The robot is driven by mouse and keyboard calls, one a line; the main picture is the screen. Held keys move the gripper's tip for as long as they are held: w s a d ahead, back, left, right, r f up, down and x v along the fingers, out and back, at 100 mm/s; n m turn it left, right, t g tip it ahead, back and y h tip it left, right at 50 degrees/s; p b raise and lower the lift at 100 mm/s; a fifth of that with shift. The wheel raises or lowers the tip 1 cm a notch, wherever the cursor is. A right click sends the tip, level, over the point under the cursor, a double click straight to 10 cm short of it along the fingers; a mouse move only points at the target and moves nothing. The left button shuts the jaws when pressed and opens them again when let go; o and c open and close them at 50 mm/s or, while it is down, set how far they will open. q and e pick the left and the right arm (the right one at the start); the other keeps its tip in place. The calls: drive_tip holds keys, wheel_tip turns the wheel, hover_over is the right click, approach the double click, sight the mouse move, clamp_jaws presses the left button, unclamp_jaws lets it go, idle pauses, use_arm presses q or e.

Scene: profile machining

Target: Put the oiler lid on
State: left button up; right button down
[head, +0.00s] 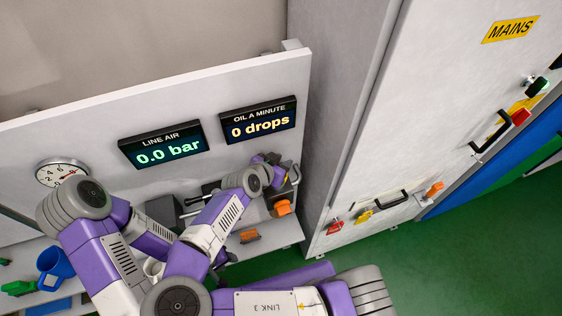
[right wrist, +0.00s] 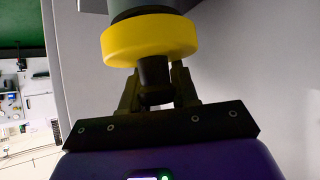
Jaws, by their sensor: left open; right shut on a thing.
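In the right wrist view my right gripper (right wrist: 156,86) is shut on the dark stem below a round yellow cap, which I take to be the oiler lid (right wrist: 150,38). A dark and grey body shows just beyond the lid, at the top edge. I cannot tell whether the lid touches it. In the head view my right gripper (head: 271,164) is by the dark unit at the right end of the bench, and the lid cannot be made out there. My left gripper (head: 220,260) is low over the bench, small and partly hidden by my arm; it is open.
Two displays on the panel read line air 0.0 bar (head: 163,147) and oil 0 drops (head: 258,121). A round gauge (head: 61,172) is at left. A blue mug (head: 54,268) stands on the bench. Orange parts (head: 283,207) sit at right. A tall grey cabinet (head: 345,110) closes the right side.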

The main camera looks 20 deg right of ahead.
drive_tip(key=shift+f, duration=0.9)
idle(0.3)
drive_tip(key=shift+d+f, duration=0.1)
drive_tip(key=shift+f, duration=0.15)
drive_tip(key=c, duration=0.8)
unclamp_jaws()
drive_tip(key=shift+r, duration=0.15)
